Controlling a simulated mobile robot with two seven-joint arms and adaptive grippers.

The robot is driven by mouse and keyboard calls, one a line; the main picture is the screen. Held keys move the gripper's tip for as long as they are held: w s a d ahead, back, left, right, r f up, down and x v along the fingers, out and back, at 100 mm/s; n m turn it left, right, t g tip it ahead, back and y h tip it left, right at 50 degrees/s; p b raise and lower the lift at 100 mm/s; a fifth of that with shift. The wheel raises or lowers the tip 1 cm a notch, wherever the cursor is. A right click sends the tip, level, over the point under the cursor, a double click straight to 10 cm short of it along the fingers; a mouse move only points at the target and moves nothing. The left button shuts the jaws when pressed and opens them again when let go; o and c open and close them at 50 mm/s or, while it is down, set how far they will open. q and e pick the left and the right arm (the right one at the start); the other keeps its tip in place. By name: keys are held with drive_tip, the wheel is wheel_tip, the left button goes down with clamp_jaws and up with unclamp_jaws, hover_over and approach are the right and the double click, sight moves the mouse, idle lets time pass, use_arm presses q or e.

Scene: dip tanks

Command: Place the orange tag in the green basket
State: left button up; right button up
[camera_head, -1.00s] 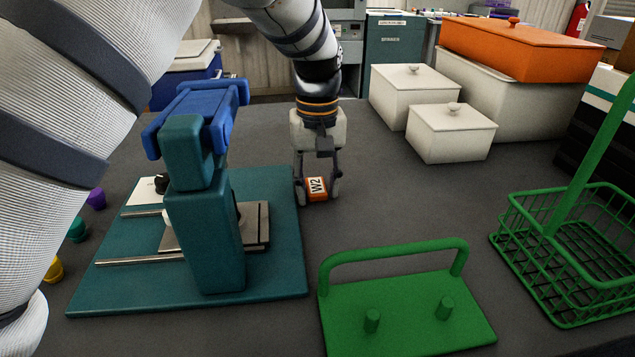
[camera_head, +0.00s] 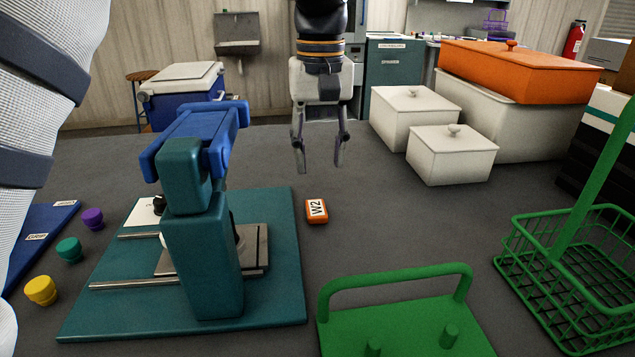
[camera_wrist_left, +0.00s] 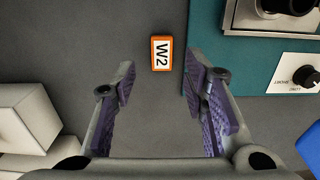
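The orange tag (camera_head: 316,211), with a white label reading W2, lies flat on the dark table just right of the teal base plate. My left gripper (camera_head: 319,168) is open and empty, raised above and behind the tag. In the left wrist view the tag (camera_wrist_left: 161,53) shows ahead, between and beyond the open fingers (camera_wrist_left: 160,85), apart from both. The green wire basket (camera_head: 578,262) stands at the right of the head view and looks empty. My right gripper is not seen.
A teal and blue press (camera_head: 204,258) on its base plate stands left of the tag. A green plate with a handle and pegs (camera_head: 405,325) lies in front. White lidded boxes (camera_head: 452,158) stand behind right. Coloured knobs (camera_head: 69,250) lie at left.

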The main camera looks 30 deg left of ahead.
sight(318, 217)
use_arm(q)
wheel_tip(318, 217, down, 11)
drive_tip(key=shift+s+f, duration=0.1)
drive_tip(key=shift+s, duration=0.05)
drive_tip(key=c, duration=0.8)
drive_tip(key=shift+c, duration=0.2)
